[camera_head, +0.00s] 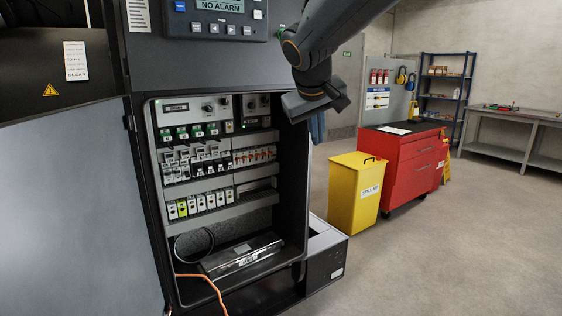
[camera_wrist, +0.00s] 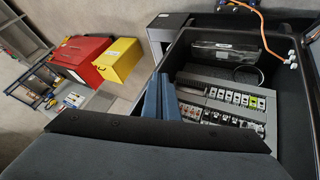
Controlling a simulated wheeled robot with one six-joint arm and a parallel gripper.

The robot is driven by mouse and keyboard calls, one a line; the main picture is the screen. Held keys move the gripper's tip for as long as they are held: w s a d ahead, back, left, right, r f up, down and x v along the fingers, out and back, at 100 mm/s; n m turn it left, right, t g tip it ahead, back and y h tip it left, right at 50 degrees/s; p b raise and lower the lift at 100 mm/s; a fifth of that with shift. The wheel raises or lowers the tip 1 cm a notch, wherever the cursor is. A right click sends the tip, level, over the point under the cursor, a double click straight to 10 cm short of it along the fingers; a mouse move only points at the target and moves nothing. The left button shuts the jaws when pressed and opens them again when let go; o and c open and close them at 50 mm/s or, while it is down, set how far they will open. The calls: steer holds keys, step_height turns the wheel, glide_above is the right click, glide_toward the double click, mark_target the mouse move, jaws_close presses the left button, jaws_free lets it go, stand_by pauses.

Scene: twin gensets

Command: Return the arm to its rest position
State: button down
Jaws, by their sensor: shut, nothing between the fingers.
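My arm (camera_head: 325,35) reaches down from the top of the head view, bent at a dark wrist joint. My gripper (camera_head: 317,138) hangs at its end, just right of the open electrical cabinet (camera_head: 293,190) and apart from the breakers. In the wrist view, the two blue fingers of my gripper (camera_wrist: 159,97) lie side by side, shut, with nothing seen between them. The cabinet interior shows there too, with rows of breakers (camera_wrist: 235,98) to the right of the fingers.
The open grey door (camera_head: 75,190) stands left of the cabinet. An orange cable (camera_head: 205,278) hangs over its lower edge. A yellow bin (camera_head: 352,195) and red tool cabinet (camera_head: 405,165) stand to the right. Floor (camera_head: 460,230) on the right is clear.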

steer(key=s+d+f+m+g+y, duration=0.1)
steer(key=s+d+f, duration=0.4)
steer(key=s+f, duration=0.8)
steer(key=s+d+f+m+g+y, duration=0.1)
steer(key=s+d+f+m+g, duration=0.2)
steer(key=s+f, duration=1.1)
step_height(320, 180, down, 3)
steer(key=d+g, duration=0.2)
steer(key=g, duration=0.1)
steer(key=shift+d, duration=0.4)
steer(key=shift+r, duration=0.1)
